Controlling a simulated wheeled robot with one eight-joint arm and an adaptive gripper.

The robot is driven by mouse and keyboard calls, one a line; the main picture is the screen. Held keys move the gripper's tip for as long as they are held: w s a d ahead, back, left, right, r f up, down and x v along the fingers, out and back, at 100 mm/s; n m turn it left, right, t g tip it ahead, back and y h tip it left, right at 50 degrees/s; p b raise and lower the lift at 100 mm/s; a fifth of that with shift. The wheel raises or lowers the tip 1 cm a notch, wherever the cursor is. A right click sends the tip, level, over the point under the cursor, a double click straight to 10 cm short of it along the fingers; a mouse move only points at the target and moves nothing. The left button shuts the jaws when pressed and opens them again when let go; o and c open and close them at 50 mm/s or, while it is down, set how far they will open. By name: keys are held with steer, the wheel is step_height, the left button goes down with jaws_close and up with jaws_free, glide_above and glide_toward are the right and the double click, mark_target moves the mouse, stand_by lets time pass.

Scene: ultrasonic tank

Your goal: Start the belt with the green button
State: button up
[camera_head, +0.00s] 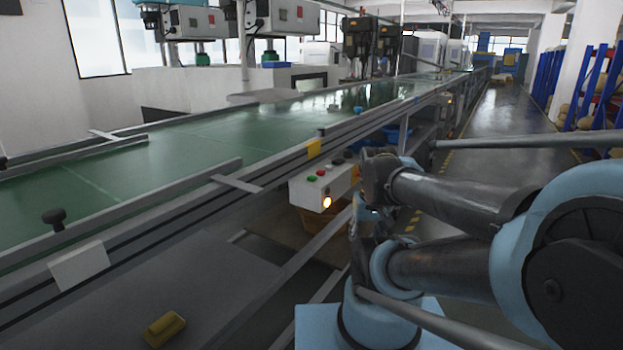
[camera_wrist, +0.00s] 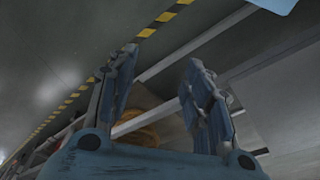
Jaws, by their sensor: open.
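The green button (camera_head: 312,180) sits on top of a white control box (camera_head: 332,190) on the near side of the conveyor. The green belt (camera_head: 150,172) runs from the left into the distance. My arm stands just right of the box in the head view, where the gripper cannot be made out. In the wrist view my gripper (camera_wrist: 160,85) is open and empty, its two fingers apart above the floor. The green button does not show there.
A yellow object (camera_head: 164,329) lies on the grey surface at the near left. Metal rails (camera_head: 180,225) edge the belt. An open aisle (camera_head: 500,105) runs at the right, beside blue racks (camera_head: 548,75).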

jaws_close()
stand_by(1.1)
